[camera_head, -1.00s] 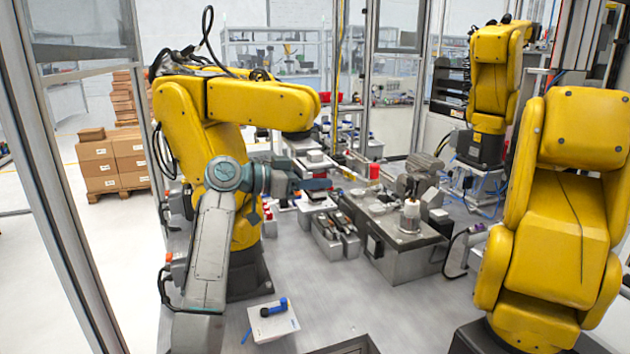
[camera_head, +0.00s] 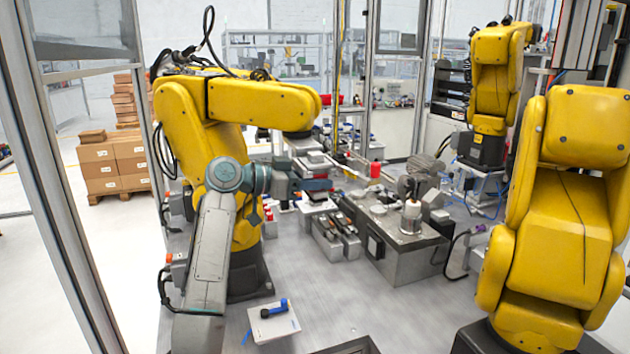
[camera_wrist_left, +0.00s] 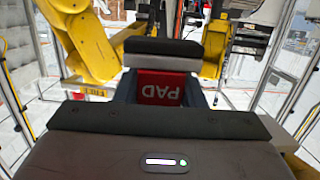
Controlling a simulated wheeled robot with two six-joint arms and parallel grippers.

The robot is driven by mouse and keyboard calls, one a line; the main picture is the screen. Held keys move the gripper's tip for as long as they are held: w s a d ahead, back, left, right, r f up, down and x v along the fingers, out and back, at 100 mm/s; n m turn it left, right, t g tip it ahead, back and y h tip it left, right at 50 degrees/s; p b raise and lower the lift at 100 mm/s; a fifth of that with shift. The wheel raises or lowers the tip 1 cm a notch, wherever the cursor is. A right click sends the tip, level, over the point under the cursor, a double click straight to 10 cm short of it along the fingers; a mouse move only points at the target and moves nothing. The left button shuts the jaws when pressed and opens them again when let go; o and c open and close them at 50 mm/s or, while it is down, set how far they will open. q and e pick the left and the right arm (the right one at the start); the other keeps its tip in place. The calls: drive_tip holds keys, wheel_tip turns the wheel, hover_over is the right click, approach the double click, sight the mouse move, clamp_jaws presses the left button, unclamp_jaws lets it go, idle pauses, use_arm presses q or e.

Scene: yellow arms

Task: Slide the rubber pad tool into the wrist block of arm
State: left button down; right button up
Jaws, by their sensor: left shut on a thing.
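The rubber pad tool shows in the left wrist view as a red face marked PAD (camera_wrist_left: 160,88), under a block with a black top and a grey edge (camera_wrist_left: 162,55). In the head view, a small red patch (camera_head: 318,197) shows at my left gripper (camera_head: 312,184). My left gripper is shut on the pad tool, just below the wrist end (camera_head: 300,141) of the left yellow arm (camera_head: 245,100). Grey plates (camera_head: 317,160) lie right by the gripper there. Whether the tool touches the wrist block, I cannot tell. My right gripper is not in view.
A grey machine bench (camera_head: 410,258) with fixtures stands right of the gripper. Another yellow arm (camera_head: 560,220) fills the right side. Glass panel frames (camera_head: 55,190) stand at left.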

use_arm(q)
drive_tip(key=shift+f, duration=0.15)
drive_tip(key=c, duration=0.8)
unclamp_jaws()
drive_tip(key=shift+c, duration=0.2)
drive_tip(key=shift+a+f, duration=0.1)
drive_tip(key=shift+a, duration=0.05)
drive_tip(key=b+v, duration=0.4)
drive_tip(key=v, duration=0.6)
drive_tip(key=shift+s+a+b, duration=0.2)
drive_tip(key=shift+s+b, duration=0.05)
drive_tip(key=shift+b, duration=0.05)
